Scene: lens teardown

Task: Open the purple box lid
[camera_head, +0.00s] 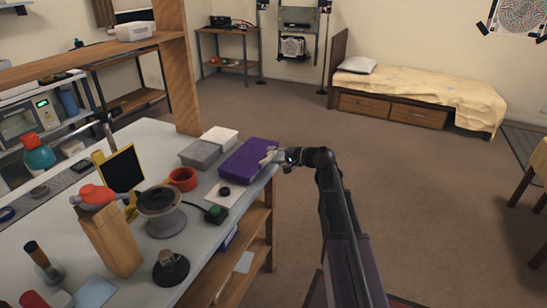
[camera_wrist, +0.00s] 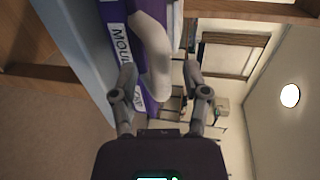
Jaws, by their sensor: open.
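The purple box (camera_head: 250,156) lies shut at the far right edge of the workbench in the head view. A pale, finger-like piece shows at its right side, by my gripper (camera_head: 277,158). In the wrist view the purple box (camera_wrist: 118,20) has a white label with partly hidden dark lettering. The pale curved piece (camera_wrist: 152,55) sticks out from it and reaches between the fingers of my gripper (camera_wrist: 158,78). The fingers are apart, one on each side of this piece. I cannot tell whether either finger touches it.
A grey box (camera_head: 199,154) and a white box (camera_head: 219,136) stand left of the purple box on the workbench (camera_head: 150,136). A red ring (camera_head: 183,179) and a small dark round part (camera_head: 225,191) lie nearer.

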